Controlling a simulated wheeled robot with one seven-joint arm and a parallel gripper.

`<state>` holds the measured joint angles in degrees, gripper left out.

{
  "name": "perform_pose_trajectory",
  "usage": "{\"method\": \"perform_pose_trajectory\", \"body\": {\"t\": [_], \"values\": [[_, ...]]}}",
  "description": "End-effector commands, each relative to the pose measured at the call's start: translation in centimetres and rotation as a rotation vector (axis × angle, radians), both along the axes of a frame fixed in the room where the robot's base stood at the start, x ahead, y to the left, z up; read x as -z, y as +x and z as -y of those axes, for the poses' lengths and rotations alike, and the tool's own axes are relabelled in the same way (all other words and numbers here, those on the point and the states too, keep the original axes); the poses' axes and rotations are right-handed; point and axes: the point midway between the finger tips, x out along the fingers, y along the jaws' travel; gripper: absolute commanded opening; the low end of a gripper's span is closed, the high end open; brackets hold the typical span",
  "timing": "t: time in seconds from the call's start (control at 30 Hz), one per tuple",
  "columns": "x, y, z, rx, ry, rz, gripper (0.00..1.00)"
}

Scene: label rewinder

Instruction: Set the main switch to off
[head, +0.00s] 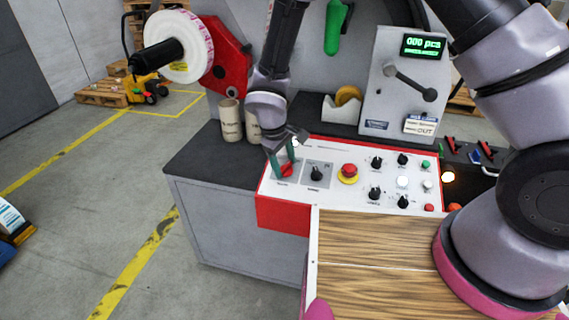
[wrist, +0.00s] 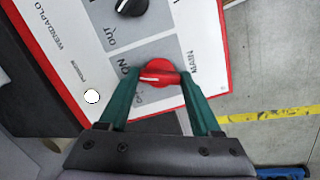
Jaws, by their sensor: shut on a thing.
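The main switch (wrist: 158,72) is a red rotary knob on a grey plate, with MAIN lettered to its right in the wrist view. Its white line lies nearly level there, its end towards the ON lettering on the left. The OFF lettering is partly hidden by my left finger. My gripper (wrist: 160,76) has its two green fingers on either side of the knob and is shut on it. In the head view the gripper (head: 282,161) reaches down to the red switch (head: 287,171) at the left end of the control panel (head: 330,193).
Beside the switch are a black selector knob (head: 316,174) and a red emergency stop on yellow (head: 348,171). More knobs and buttons lie to the right. A grey display unit (head: 385,110) stands behind. Cardboard cores (head: 230,120) and a label roll (head: 185,47) are at the left.

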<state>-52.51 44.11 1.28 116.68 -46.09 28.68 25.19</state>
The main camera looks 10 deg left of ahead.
Motion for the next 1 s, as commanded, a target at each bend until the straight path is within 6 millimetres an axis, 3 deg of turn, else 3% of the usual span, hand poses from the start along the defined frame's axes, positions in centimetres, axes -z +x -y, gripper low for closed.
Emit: {"method": "perform_pose_trajectory", "body": {"t": [1.0], "values": [[0.03, -0.22, -0.05, -0.811, -0.225, -0.031, 0.09]]}}
